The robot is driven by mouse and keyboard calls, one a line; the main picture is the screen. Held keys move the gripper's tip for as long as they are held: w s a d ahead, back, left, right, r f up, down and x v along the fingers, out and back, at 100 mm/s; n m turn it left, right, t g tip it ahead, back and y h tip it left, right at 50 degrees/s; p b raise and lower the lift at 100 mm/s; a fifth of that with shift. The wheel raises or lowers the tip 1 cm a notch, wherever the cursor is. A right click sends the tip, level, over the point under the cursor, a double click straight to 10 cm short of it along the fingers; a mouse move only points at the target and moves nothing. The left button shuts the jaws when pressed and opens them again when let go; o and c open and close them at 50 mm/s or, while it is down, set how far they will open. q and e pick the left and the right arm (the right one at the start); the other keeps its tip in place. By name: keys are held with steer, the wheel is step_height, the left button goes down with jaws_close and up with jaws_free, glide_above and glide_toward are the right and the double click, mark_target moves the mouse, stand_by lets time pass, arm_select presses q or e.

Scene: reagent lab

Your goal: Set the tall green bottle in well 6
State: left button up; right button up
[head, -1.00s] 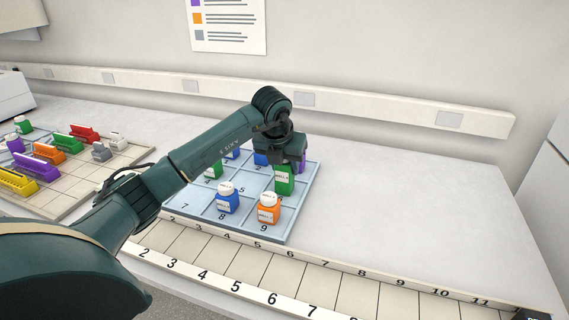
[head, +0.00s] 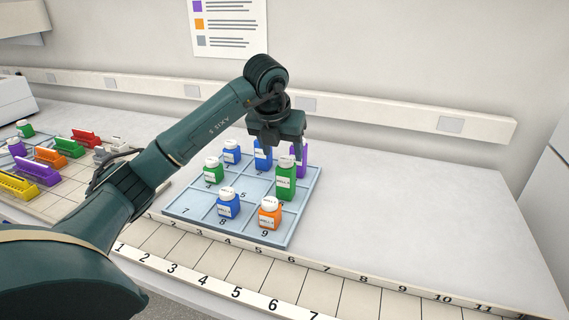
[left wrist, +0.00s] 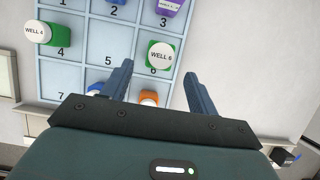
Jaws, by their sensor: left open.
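The tall green bottle (head: 286,179) stands upright in well 6 of the blue well tray (head: 183,212), at the right of the middle row. In the left wrist view its white cap (left wrist: 160,56) reads "WELL 6". My left gripper (head: 277,156) is open and empty above the tray. It is clear of the bottle's cap. In the left wrist view its two fingers (left wrist: 160,78) are spread apart, with the bottle beyond and between their tips. My right gripper is in no view.
Other bottles stand in the tray: blue (head: 228,203), orange (head: 269,213), short green (head: 213,170), more blue ones and a purple one (head: 304,160). Well 5 is empty. At left is a rack board with coloured blocks (head: 38,170). The table right of the tray is clear.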

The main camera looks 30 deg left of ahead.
arm_select(q)
steer(key=shift+v, duration=2.25)
steer(key=shift+f, duration=0.15)
